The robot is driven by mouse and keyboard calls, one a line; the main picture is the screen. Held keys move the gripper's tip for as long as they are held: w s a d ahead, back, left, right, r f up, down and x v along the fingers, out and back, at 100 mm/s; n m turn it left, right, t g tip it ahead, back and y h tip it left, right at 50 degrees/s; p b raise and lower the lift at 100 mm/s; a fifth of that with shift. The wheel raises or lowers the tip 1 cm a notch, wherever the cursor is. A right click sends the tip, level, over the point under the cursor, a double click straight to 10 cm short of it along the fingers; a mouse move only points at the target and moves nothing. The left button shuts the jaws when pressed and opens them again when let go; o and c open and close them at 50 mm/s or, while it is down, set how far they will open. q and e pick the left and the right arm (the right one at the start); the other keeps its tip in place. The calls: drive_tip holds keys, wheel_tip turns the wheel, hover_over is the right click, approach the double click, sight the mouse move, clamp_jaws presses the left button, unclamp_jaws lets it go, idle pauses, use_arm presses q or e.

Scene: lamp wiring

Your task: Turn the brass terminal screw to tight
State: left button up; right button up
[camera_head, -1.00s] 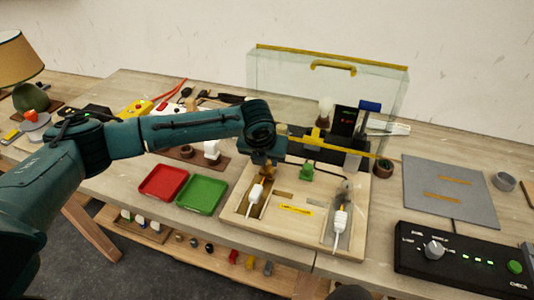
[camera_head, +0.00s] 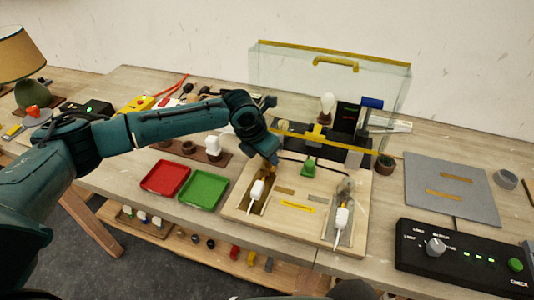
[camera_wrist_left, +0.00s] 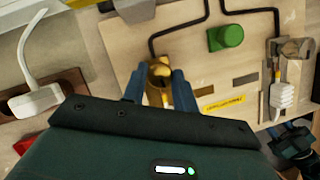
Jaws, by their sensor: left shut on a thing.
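The brass terminal screw (camera_head: 267,171) stands on the left part of the pale wooden wiring board (camera_head: 290,222). My left gripper (camera_wrist_left: 159,88) has its two blue fingers on either side of the brass piece (camera_wrist_left: 160,70) and is shut on it. In the head view the left gripper (camera_head: 272,161) comes down onto it at a tilt, and the wrist hides part of the contact. The screw's tightness cannot be read. Part of what looks like my right gripper (camera_wrist_left: 293,143) shows at the wrist view's lower right; its jaws are unclear.
A white plug-like piece (camera_head: 257,190) lies just in front of the screw, another (camera_head: 341,218) at the right. A green knob (camera_head: 308,166) stands between them on the board. A clear panel (camera_head: 300,80) rises behind. Red (camera_head: 165,178) and green (camera_head: 203,189) trays lie left.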

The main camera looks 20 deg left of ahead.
idle(0.3)
use_arm(q)
drive_tip(key=o, duration=1)
drive_tip(key=shift+c, duration=0.2)
drive_tip(key=b+v, duration=0.1)
drive_tip(key=v, duration=1.2)
drive_tip(key=shift+r, duration=0.1)
